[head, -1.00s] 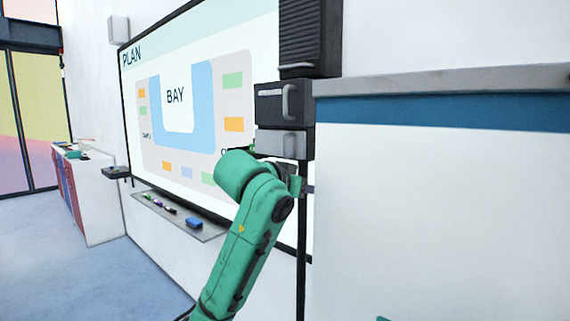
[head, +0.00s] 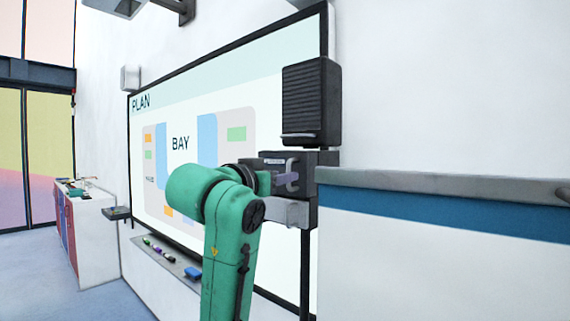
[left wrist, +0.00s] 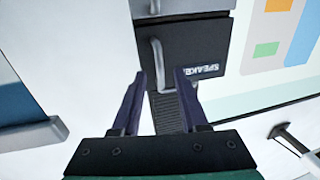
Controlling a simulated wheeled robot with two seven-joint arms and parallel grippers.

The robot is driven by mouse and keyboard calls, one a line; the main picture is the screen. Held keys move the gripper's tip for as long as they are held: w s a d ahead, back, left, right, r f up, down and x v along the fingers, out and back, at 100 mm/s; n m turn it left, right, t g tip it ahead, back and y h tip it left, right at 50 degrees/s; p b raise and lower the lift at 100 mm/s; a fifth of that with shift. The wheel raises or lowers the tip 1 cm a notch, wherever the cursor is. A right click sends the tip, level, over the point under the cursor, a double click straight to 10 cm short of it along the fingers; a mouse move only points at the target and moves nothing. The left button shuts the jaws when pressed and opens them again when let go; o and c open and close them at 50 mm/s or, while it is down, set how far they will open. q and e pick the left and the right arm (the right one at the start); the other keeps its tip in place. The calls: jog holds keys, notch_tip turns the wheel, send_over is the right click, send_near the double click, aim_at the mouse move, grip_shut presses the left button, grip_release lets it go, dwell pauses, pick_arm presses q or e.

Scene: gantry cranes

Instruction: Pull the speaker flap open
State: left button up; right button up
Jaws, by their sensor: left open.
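The speaker flap (head: 320,160) is a dark front with a pale bar handle, below a black ribbed speaker (head: 311,95). In the left wrist view the flap (left wrist: 190,45) appears upside down with its "SPEAKER" label, and its handle (left wrist: 157,62) stands out from it. My left gripper (head: 290,178) is at the handle in the head view. In the left wrist view the open left gripper (left wrist: 158,76) has one purple finger on each side of the handle's line, with the handle's end near the fingertips. Contact cannot be told. My right gripper is not in view.
A light grey front (head: 288,212) with its own handle sits directly below the flap. A white wall panel with a grey ledge (head: 430,184) stands close on the right. A whiteboard (head: 230,100) lies behind my arm, with a marker tray (head: 165,257) below.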

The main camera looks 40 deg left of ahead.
pick_arm(q)
jog(key=shift+x, duration=1.25)
grip_shut()
dwell(0.4)
